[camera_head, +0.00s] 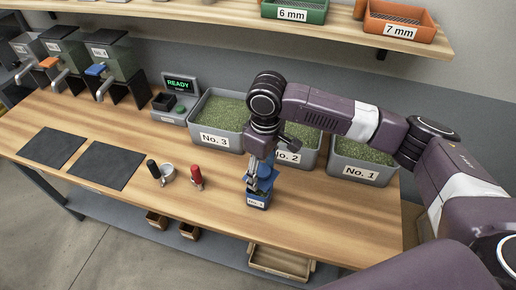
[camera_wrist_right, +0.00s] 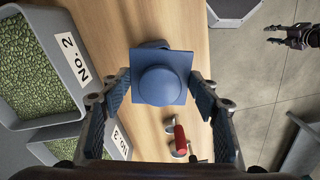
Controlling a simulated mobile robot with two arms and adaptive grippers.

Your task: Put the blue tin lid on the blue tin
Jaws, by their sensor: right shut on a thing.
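The blue tin (camera_head: 257,202), with a white label on its front, stands on the wooden counter near its front edge. My right gripper (camera_head: 262,182) points down over it. In the right wrist view the square blue tin lid (camera_wrist_right: 160,91) with its round raised middle sits between the two fingertips, and the gripper is shut on it. A bit of blue (camera_wrist_right: 152,44) shows past the lid's edge, probably the tin. The lid hides most of the tin there; I cannot tell whether they touch. My left gripper (camera_wrist_right: 271,34) shows at the right of the wrist view, empty, its fingers apart.
Bins No. 3 (camera_head: 217,139), No. 2 (camera_head: 309,158) and No. 1 (camera_head: 361,172) stand behind, holding green beans. Two dark mats (camera_head: 108,166) lie further left.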

